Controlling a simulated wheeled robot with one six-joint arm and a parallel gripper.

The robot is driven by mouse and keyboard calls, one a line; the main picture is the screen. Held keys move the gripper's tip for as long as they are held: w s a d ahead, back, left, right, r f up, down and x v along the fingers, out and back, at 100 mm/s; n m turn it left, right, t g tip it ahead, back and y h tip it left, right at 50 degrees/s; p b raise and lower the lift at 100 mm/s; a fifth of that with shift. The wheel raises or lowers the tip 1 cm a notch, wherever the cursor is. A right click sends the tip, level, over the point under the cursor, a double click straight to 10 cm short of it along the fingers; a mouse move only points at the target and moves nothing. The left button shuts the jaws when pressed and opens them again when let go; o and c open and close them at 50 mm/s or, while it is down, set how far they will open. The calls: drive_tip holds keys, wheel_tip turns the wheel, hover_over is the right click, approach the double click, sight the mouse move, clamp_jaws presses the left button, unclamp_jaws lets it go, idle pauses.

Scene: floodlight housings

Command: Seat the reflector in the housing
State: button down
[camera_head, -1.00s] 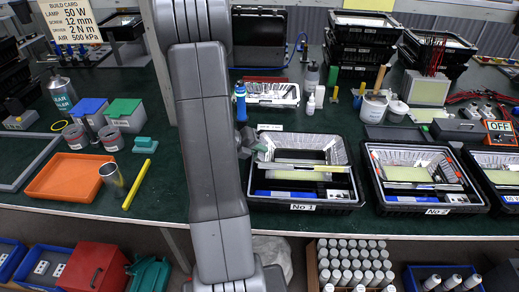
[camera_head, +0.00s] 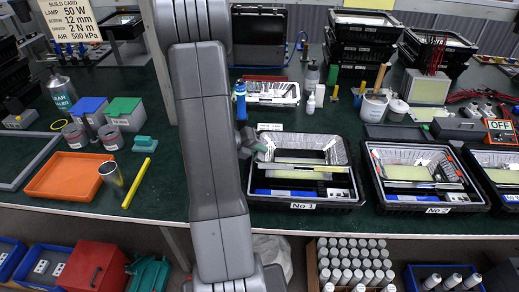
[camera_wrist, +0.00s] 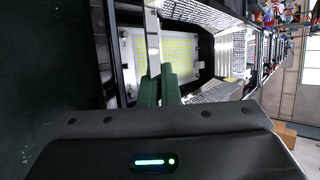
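The No 1 black housing (camera_head: 268,203) lies open on the green bench, right of my arm. A silver faceted reflector (camera_head: 338,150) shows at its back part, around a dark opening; a pale yellow LED panel (camera_head: 292,175) shows below it. I cannot tell how deep the reflector sits. My gripper (camera_head: 259,147) is at the reflector's left side, partly hidden by my arm. In the wrist view its green fingers (camera_wrist: 159,88) are close together on a thin pale strip, apparently the reflector's rim. The faceted reflector (camera_wrist: 205,14) and yellow panel (camera_wrist: 178,50) show beyond.
The No 2 housing (camera_head: 432,208) stands close on the right. A white tray (camera_head: 272,99) with small parts and several bottles stand behind. An orange tray (camera_head: 62,188), a metal cup (camera_head: 110,173) and a yellow stick (camera_head: 138,184) lie to the left.

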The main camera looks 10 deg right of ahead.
drive_tip(key=shift+f+b, duration=1.3)
drive_tip(key=shift+f, duration=0.45)
drive_tip(key=c, duration=1.6)
unclamp_jaws()
drive_tip(key=shift+s+d, duration=0.1)
drive_tip(key=shift+f, duration=0.15)
drive_tip(key=shift+c, duration=0.2)
drive_tip(key=shift+a, duration=0.25)
drive_tip(key=shift+o, duration=0.3)
drive_tip(key=v, duration=1.4)
drive_tip(key=shift+d+r, duration=0.2)
drive_tip(key=shift+d, duration=0.1)
drive_tip(key=shift+d+f, duration=0.1)
drive_tip(key=shift+d, duration=0.05)
drive_tip(key=x, duration=0.6)
drive_tip(key=shift+d+f, duration=0.2)
drive_tip(key=shift+f, duration=0.05)
